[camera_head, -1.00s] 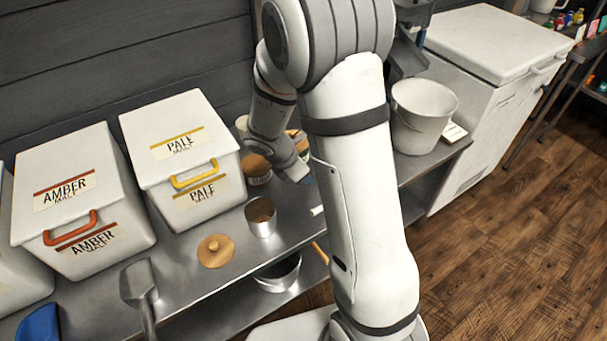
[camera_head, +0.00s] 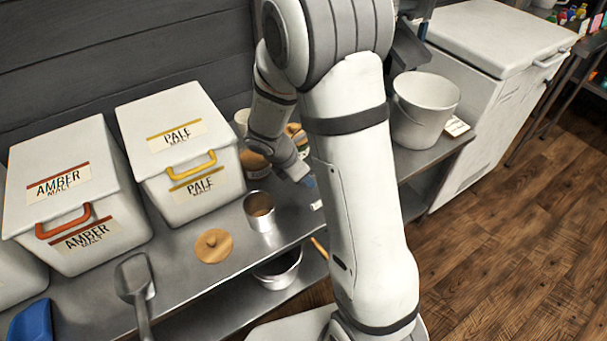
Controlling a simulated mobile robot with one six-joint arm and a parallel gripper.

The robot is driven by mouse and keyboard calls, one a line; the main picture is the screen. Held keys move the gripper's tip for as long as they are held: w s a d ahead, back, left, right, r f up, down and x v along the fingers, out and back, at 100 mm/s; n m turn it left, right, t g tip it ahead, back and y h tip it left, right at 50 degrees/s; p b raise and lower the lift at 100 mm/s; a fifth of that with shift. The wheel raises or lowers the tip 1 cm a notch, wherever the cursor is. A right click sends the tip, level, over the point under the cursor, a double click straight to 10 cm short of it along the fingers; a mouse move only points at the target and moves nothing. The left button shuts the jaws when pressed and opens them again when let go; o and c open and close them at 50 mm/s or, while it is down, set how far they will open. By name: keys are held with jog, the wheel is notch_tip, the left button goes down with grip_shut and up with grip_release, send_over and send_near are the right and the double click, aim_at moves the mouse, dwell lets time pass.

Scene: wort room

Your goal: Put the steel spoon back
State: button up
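I cannot pick out a steel spoon for certain. A grey metal utensil with a broad, scoop-like head (camera_head: 134,277) lies at the lower left of the steel bench (camera_head: 180,262), its handle running to the bottom edge. I cannot tell if it is the spoon. My white arm crosses the middle of the view and its wrist reaches down over the bench behind the open tin.
Amber malt bin (camera_head: 75,200) and pale malt bin (camera_head: 180,150) stand at the back left. An open tin (camera_head: 260,212) and wooden lid (camera_head: 213,246) are in front. A blue scoop (camera_head: 30,322) lies lower left. A pot (camera_head: 278,272) sits below; a white bucket (camera_head: 425,110) stands right.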

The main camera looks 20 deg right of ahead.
jog(key=s+r+m+y+p, duration=0.1)
jog(key=s+r+m+p, duration=0.5)
jog(key=r, duration=0.8)
jog(key=s+a+r+m+y+p, duration=0.1)
jog(key=s+r+m+p, duration=0.5)
jog(key=r, duration=0.8)
jog(key=s+a+r+m+t+y+p, duration=0.1)
jog(key=s+r+m+y+p, duration=0.2)
jog(key=s+r+m+p, duration=0.3)
notch_tip(320, 180, up, 8)
jog(key=m+p, duration=0.3)
jog(key=p, duration=0.3)
jog(key=shift+s+p, duration=0.25)
jog(key=shift+p, duration=0.1)
